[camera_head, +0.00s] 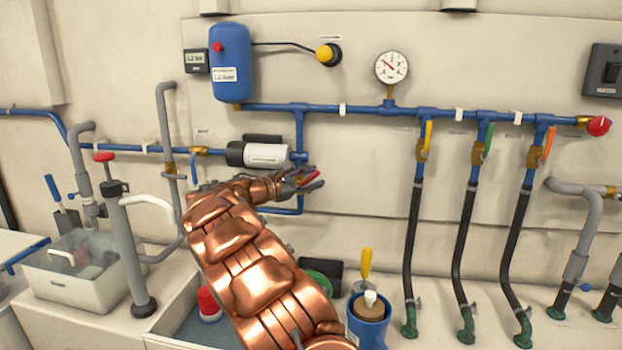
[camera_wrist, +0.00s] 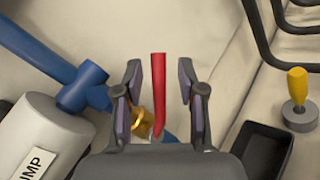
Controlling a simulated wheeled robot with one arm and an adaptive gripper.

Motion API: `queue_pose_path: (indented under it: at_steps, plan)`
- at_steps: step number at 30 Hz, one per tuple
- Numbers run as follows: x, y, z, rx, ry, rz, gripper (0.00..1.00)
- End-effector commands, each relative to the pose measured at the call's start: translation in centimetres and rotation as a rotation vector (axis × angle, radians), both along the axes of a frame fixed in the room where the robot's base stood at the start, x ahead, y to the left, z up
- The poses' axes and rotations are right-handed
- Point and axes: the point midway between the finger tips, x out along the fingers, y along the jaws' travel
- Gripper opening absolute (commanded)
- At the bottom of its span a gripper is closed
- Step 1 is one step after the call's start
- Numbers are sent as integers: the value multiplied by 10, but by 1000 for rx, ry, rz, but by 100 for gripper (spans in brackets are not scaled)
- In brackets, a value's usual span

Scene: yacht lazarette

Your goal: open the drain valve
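A valve with a long red lever (camera_wrist: 158,92) and a brass body (camera_wrist: 143,124) sits on the blue pipe just right of the pump in the wrist view. My gripper (camera_wrist: 160,90) is open, with one finger on each side of the red lever and a gap showing on both sides.
Three hose valves with yellow (camera_head: 428,138), green (camera_head: 487,141) and orange (camera_head: 549,143) levers hang from the manifold at right. A red knob (camera_head: 598,125) ends it. A blue cup (camera_head: 368,315) and a black tray (camera_wrist: 266,150) stand below my gripper.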

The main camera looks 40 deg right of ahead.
Motion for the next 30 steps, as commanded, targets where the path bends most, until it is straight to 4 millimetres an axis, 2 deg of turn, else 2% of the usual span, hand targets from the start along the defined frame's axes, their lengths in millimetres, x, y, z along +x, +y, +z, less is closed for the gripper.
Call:
queue_pose_path:
  at_steps: [5, 16, 30]
  plan:
    - [0, 0, 0, 0, 0, 0, 38]
    - [0, 0, 0, 0, 0, -1, 0]
    - [0, 0, 0, 0, 0, -2, 0]
